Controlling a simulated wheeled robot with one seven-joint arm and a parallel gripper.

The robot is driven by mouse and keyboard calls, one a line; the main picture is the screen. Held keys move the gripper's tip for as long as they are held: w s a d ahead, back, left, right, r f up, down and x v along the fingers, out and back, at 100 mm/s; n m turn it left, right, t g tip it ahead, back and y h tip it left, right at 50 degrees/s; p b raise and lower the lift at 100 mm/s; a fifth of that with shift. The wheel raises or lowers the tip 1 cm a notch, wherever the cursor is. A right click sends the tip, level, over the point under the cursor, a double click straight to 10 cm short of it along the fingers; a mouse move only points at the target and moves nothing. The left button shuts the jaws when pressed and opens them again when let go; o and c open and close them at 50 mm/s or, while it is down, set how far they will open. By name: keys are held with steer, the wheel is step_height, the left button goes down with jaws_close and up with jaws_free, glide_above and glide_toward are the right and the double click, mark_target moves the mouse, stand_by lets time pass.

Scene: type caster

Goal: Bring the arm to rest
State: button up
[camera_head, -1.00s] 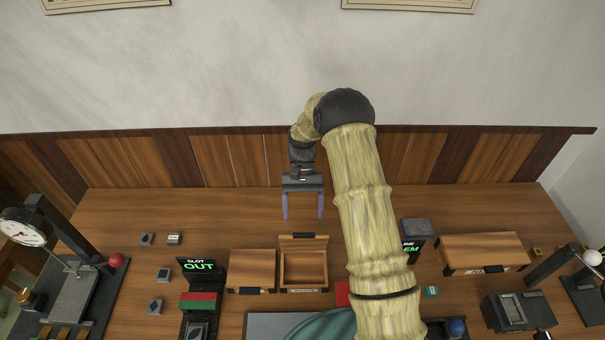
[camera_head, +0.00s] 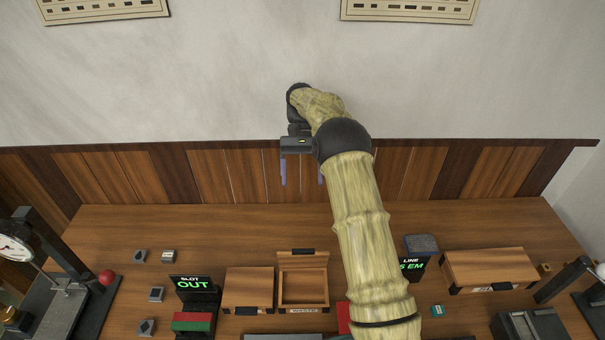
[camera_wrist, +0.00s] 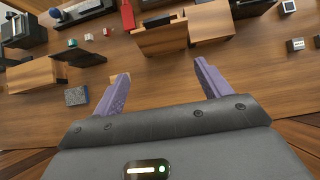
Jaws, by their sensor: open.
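My gripper (camera_head: 302,172) is open, with its two purple fingers apart and nothing between them. In the head view it is raised in front of the wood-panelled back wall, above the far part of the table, with the fingers pointing down. In the wrist view my gripper (camera_wrist: 160,90) shows both fingers spread over the bare tabletop. My bamboo-like arm crosses the head view and partly covers the right finger.
Below on the table (camera_head: 130,222) stand an open wooden box (camera_head: 303,288), a closed box (camera_head: 249,290), an "OUT" sign (camera_head: 194,284), a wooden box at right (camera_head: 490,268) and a dial device (camera_head: 14,246). Several small blocks lie at left. The strip along the wall is clear.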

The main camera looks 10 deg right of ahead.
steer(key=shift+w+r, duration=0.1)
steer(key=shift+r, duration=0.25)
stand_by(0.4)
steer(key=s+d+n+t, duration=0.1)
steer(key=s+t, duration=0.4)
steer(key=s, duration=0.7)
steer(key=s+d+t+h, duration=0.1)
steer(key=s+t, duration=0.4)
steer(key=s, duration=0.8)
steer(key=shift+d+r+n, duration=0.2)
steer(key=shift+d+n, duration=0.2)
steer(key=shift+d, duration=0.5)
